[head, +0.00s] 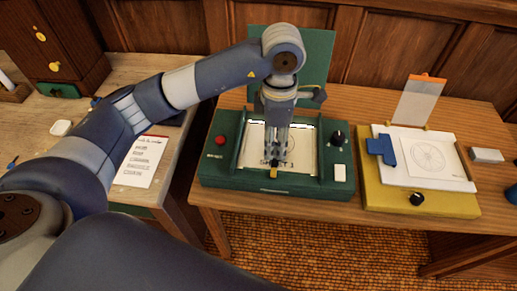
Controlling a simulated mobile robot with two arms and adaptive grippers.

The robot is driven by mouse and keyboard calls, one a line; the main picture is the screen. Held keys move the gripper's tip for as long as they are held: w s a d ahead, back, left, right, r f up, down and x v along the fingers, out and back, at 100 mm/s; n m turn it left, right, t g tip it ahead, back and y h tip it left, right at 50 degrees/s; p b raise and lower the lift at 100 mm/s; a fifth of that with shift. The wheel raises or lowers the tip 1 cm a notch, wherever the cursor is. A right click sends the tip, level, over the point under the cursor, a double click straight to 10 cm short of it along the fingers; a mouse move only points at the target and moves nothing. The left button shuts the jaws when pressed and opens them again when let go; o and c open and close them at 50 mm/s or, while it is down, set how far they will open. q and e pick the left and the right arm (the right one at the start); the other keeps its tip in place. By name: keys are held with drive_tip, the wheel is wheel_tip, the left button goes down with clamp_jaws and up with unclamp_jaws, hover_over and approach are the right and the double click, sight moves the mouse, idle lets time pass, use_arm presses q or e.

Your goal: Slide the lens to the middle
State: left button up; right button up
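A green drafting device (222,172) stands on the wooden table, with a pale lit sheet (305,150) in its recess. Dark lettering shows on the sheet near its front edge. My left gripper (274,163) points down over the middle of this sheet, close to a small yellow piece (273,173) at the front edge. I cannot tell whether the fingers touch that piece or how far apart they are. No lens can be clearly made out; the gripper covers part of the recess. My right gripper is out of view.
A yellow board (385,199) with a blue piece (381,149) and a wheel drawing stands to the right. A written note (143,160) lies left.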

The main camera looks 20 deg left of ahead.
sight(275, 170)
use_arm(q)
drive_tip(key=shift+m, duration=0.5)
drive_tip(key=f, duration=0.1)
drive_tip(key=d+f+p, duration=0.1)
drive_tip(key=s+f, duration=0.1)
drive_tip(key=f, duration=0.1)
drive_tip(key=shift+d, duration=0.15)
wheel_tip(275, 170, down, 3)
drive_tip(key=shift+w+f+p, duration=0.1)
drive_tip(key=shift+f+p, duration=0.05)
drive_tip(key=shift+p, duration=0.4)
wheel_tip(275, 170, down, 3)
drive_tip(key=shift+w+f+p, duration=0.1)
drive_tip(key=shift+p, duration=0.2)
drive_tip(key=c, duration=0.9)
clamp_jaws()
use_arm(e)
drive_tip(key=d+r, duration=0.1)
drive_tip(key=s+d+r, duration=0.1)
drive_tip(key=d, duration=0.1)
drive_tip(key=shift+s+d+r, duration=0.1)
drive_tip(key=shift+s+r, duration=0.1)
